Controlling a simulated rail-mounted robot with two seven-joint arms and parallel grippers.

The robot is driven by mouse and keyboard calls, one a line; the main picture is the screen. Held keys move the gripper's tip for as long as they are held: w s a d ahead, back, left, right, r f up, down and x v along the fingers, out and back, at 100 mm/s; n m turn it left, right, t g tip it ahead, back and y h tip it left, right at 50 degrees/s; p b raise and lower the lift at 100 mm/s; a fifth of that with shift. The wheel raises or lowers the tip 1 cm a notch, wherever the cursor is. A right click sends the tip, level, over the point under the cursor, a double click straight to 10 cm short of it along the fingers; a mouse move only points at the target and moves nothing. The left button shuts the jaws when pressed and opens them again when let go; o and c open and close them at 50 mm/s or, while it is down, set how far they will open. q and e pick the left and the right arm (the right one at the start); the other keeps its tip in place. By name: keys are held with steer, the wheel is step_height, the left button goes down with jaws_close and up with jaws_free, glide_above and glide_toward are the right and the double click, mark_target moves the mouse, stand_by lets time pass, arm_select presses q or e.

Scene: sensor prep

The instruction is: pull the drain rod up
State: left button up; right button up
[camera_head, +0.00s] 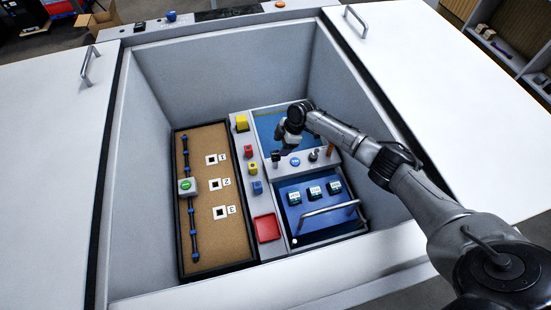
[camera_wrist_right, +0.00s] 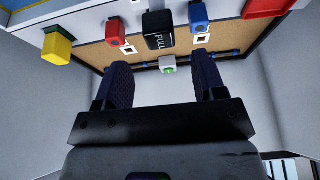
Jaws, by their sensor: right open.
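A black handle marked PULL (camera_wrist_right: 158,30), likely the top of the drain rod, stands ahead of my fingers in the right wrist view. In the head view it appears to be the small black knob (camera_head: 275,156) on the grey panel. My right gripper (camera_wrist_right: 161,62) is open and empty. The handle lies beyond its fingertips, roughly in line with the gap between them. In the head view my right gripper (camera_head: 282,139) is just above and behind the knob, partly hidden by its own wrist. My left gripper is not in view.
Yellow (camera_head: 241,123), red (camera_head: 248,151) and blue (camera_head: 257,187) blocks line the panel's left side. A red tray (camera_head: 267,228), a blue drawer front with a metal handle (camera_head: 330,208) and a cork board (camera_head: 205,235) are nearby. Grey bin walls (camera_head: 230,65) enclose everything.

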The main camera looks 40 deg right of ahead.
mark_target(276, 154)
steer(key=b+x, duration=0.3)
steer(key=x, duration=0.2)
steer(key=shift+f+b, duration=0.35)
steer(key=shift+f, duration=0.05)
steer(key=shift+w+a+f+b, duration=0.1)
steer(key=shift+a+f+b, duration=0.15)
steer(key=shift+f+b, duration=0.1)
steer(key=shift+c, duration=0.5)
steer(key=shift+c, duration=0.7)
steer(key=shift+r, duration=0.1)
jaws_close()
